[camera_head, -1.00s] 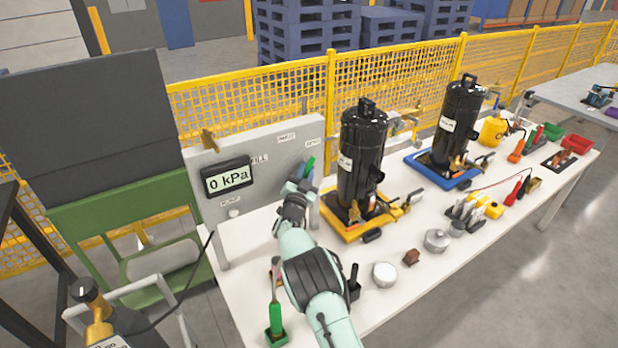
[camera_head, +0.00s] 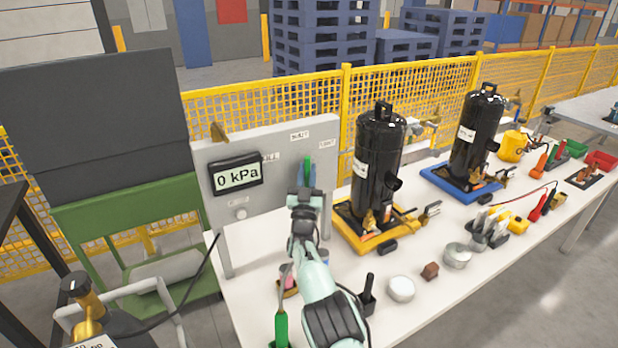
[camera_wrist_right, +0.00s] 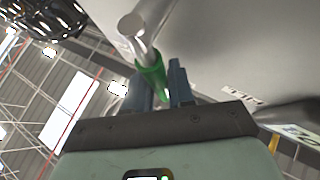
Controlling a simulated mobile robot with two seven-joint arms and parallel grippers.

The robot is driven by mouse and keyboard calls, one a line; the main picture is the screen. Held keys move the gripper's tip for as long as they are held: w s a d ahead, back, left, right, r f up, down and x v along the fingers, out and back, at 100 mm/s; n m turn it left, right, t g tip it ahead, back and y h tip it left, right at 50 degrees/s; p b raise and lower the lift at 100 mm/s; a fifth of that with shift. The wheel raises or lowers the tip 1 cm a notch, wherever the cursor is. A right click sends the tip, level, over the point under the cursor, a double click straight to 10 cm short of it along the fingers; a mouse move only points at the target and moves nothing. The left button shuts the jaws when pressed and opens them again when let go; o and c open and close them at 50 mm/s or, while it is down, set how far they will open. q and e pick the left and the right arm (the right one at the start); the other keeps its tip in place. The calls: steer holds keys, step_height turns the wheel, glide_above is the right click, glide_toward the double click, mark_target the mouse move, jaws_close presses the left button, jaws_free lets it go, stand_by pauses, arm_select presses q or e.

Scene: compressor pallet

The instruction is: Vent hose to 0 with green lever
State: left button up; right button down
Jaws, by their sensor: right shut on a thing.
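The green lever (camera_head: 307,164) is on the front of the grey panel (camera_head: 222,151), near its right side below a small white label. My right gripper (camera_head: 306,178) is at the lever. In the right wrist view its two dark fingers (camera_wrist_right: 166,88) are shut on the lever's green grip (camera_wrist_right: 151,78), which joins a metal stem and round pivot. The gauge (camera_head: 237,176) on the panel reads 0 kPa. The hose's connection is not clear in these views. My left gripper is not in view.
Right of the panel, a black compressor (camera_head: 377,165) stands on a yellow base, with another black compressor (camera_head: 476,135) on a blue base beyond. Yellow mesh fence runs behind.

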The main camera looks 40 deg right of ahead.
steer(key=shift+r, duration=0.2)
steer(key=c, duration=1.3)
jaws_free()
steer(key=shift+c, duration=0.2)
steer(key=shift+f, duration=0.1)
steer(key=shift+f, duration=0.1)
steer(key=shift+s+a+f, duration=0.2)
steer(key=b+v, duration=0.3)
steer(key=v, duration=0.9)
steer(key=shift+s+a, duration=0.2)
